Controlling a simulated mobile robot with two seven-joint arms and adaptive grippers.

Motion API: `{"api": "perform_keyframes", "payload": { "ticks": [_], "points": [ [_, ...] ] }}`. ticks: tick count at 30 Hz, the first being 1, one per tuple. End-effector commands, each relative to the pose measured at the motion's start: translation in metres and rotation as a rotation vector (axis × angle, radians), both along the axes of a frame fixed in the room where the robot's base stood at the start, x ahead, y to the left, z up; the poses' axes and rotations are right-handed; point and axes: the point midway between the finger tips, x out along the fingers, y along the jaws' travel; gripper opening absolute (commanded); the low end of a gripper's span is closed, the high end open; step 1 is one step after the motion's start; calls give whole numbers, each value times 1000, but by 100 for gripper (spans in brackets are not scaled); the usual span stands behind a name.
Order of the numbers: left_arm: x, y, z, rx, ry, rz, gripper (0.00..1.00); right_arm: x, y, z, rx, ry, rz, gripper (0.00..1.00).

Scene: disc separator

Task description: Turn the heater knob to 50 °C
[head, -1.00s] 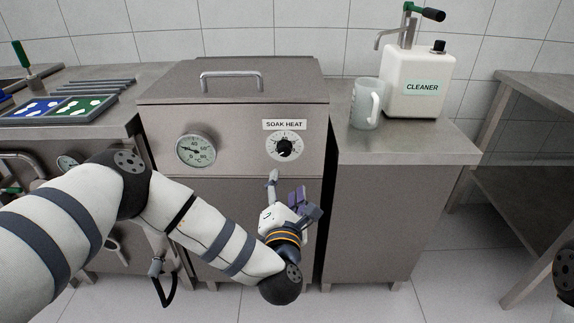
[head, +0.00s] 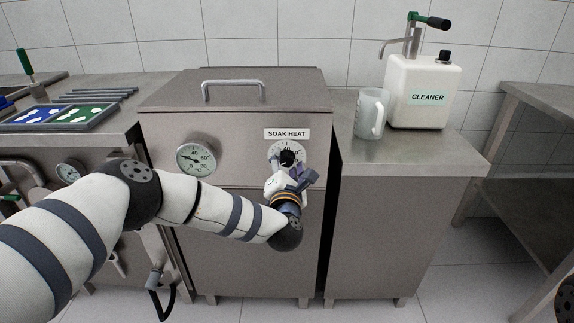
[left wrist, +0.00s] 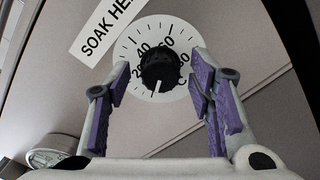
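The heater knob (head: 287,157) is a small black knob on a white round dial under the SOAK HEAT label (head: 287,133), on the front of the steel cabinet. In the left wrist view the knob (left wrist: 160,70) has a white pointer line at its lower side, pointing down in the picture, away from the visible 40 and 60. My left gripper (left wrist: 162,84) is open, its purple-padded fingers on either side of the knob with gaps between. In the head view the left gripper (head: 287,170) partly covers the dial's lower part. My right gripper is out of view.
A round thermometer gauge (head: 197,159) sits left of the dial. The cabinet lid has a bar handle (head: 233,84). A mug (head: 371,113) and a white cleaner dispenser (head: 423,92) stand on the right counter. A tray (head: 95,117) lies on the left counter.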

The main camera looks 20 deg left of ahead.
Motion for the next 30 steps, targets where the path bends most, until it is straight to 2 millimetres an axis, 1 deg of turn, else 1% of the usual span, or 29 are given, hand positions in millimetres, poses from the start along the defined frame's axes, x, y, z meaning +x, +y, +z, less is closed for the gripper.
{"api": "perform_keyframes", "payload": {
  "ticks": [1, 2, 3, 5, 12, 17, 23, 30],
  "points": [
    [0, 0, 0, 0, 0, 0, 33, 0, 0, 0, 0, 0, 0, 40],
    [0, 0, 0, 0, 0, 0, 26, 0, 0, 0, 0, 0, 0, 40],
    [0, 0, 0, 0, 0, 0, 17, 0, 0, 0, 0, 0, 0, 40],
    [0, 0, 0, 0, 0, 0, 3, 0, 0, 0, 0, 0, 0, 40],
    [0, 0, 0, 11, 3, 0, 2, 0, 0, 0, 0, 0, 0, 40],
    [0, 0, 0, 59, 16, -1, 2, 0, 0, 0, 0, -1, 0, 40],
    [0, -1, 0, 190, 53, -1, 2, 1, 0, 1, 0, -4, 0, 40],
    [0, -1, 0, 405, 115, -1, 2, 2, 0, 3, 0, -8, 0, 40]
  ]
}}
